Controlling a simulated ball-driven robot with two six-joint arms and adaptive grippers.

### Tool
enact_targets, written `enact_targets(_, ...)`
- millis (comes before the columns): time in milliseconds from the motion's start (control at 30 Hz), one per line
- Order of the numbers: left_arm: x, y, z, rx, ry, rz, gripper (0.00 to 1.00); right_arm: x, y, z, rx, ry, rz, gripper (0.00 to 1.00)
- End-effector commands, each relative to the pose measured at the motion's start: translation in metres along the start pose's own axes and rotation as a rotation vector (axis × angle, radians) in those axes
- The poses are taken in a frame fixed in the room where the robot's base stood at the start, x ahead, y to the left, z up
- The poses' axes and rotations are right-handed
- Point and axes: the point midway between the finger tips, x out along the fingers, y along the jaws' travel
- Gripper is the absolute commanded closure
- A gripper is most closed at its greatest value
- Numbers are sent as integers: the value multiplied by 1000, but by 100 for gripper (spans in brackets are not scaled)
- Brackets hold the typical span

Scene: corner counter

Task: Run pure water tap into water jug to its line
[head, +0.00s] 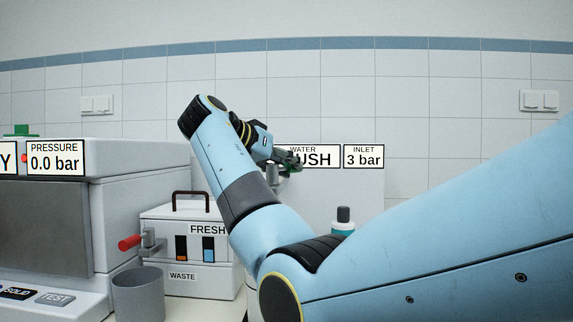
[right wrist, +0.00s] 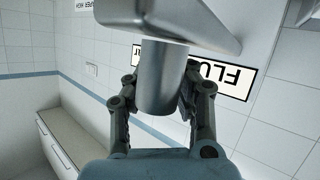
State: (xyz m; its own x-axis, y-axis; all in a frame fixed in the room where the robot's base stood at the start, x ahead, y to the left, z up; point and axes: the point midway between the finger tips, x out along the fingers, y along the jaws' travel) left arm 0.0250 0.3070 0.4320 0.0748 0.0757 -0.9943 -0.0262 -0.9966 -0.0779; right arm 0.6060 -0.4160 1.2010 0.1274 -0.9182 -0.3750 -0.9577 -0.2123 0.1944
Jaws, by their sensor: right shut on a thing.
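My right gripper (head: 287,159) is in front of the white water unit (head: 355,190), beside its WATER panel, which is partly covered and reads "USH". In the right wrist view my right gripper (right wrist: 160,112) has its fingers on both sides of a grey metal cylinder (right wrist: 162,75), which looks like part of the tap, and is shut on it. A wider grey metal piece joins the cylinder at the top of that view. A bit of the metal tap (head: 270,176) shows below the gripper in the head view. I cannot identify the water jug for sure; my arm hides the area below the tap. My left gripper is not in view.
A grey open cup (head: 138,295) stands by the machine at left, below a red-handled tap (head: 130,242). A white box labelled FRESH and WASTE (head: 165,220) is behind it. A dark-capped bottle (head: 343,220) stands behind my arm. The INLET panel (head: 363,156) reads 3 bar.

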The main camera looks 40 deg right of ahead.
Motion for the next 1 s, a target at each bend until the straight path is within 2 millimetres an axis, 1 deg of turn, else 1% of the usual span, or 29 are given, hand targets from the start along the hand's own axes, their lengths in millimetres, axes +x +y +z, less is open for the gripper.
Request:
enact_targets(300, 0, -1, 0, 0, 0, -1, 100, 0, 0, 2, -2, -4, 0, 100)
enact_targets(333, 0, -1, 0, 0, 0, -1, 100, 0, 0, 2, -2, -4, 0, 76)
enact_targets(500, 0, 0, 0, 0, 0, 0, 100, 0, 0, 1, -2, -3, 0, 55)
enact_targets(733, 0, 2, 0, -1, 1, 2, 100, 0, 0, 0, -1, -2, 0, 55)
enact_targets(800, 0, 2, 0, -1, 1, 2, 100, -4, 0, 1, -1, -2, -1, 55)
enact_targets(867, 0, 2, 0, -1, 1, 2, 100, -9, -1, 1, 0, -3, -2, 55)
enact_targets(967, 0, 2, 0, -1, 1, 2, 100, -27, -1, 1, 0, -3, -4, 55)
enact_targets(1000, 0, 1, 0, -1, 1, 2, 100, -36, -1, 1, -1, -3, -5, 55)
